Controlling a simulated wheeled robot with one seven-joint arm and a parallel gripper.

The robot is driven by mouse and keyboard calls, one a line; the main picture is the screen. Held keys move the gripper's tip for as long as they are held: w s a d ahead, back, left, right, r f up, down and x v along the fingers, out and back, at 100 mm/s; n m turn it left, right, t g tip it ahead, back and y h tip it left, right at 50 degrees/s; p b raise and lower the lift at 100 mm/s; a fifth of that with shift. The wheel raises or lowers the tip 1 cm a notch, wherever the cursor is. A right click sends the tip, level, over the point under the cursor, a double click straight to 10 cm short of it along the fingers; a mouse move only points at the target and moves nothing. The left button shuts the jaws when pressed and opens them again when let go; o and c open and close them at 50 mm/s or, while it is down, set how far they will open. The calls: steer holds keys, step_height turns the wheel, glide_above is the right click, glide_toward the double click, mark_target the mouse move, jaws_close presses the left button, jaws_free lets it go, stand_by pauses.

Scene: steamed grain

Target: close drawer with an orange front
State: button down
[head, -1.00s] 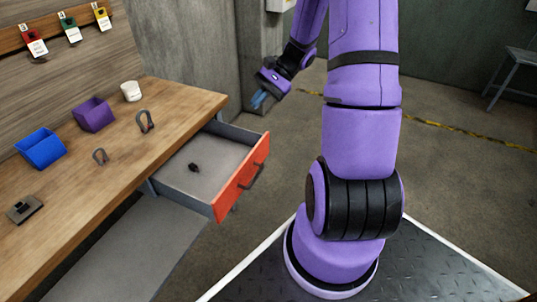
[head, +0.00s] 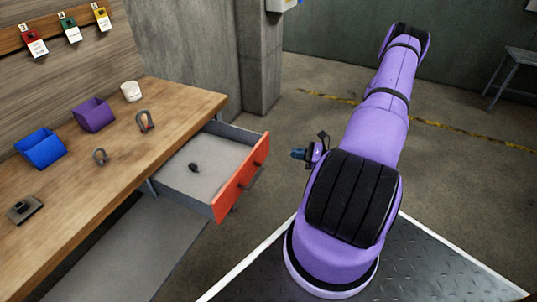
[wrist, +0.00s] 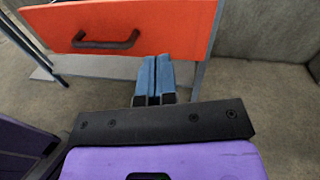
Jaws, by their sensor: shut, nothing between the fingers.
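The drawer with an orange front (head: 241,177) stands pulled out of the wooden workbench on the left in the head view. A small dark object (head: 194,168) lies on its grey floor. In the wrist view the orange front (wrist: 185,28) fills the top, with its dark handle (wrist: 105,43) left of my fingers. My gripper (wrist: 152,62) is shut and empty, its blue fingertips pointing at the lower right part of the front. I cannot tell whether they touch it in the wrist view. In the head view my gripper (head: 298,154) is right of the drawer, apart from it, partly hidden by my arm.
The wooden workbench (head: 100,170) carries a blue bin (head: 41,148), a purple bin (head: 94,114), a white cup (head: 131,91), two shackles and a small dark block. A concrete pillar (head: 259,60) stands behind the drawer. The floor between drawer and my base is clear.

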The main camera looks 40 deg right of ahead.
mark_target(263, 152)
step_height(263, 152, down, 5)
steer(key=s+m+t+h, duration=0.2)
steer(key=m+h, duration=0.1)
steer(key=x, duration=1.3)
steer(key=shift+w+d, duration=0.15)
steer(key=shift+w, duration=0.2)
steer(key=shift+w, duration=0.1)
steer(key=x, duration=2.6)
steer(key=shift+w+a+r, duration=0.15)
steer(key=shift+w+a, duration=0.15)
steer(key=shift+w+r, duration=0.1)
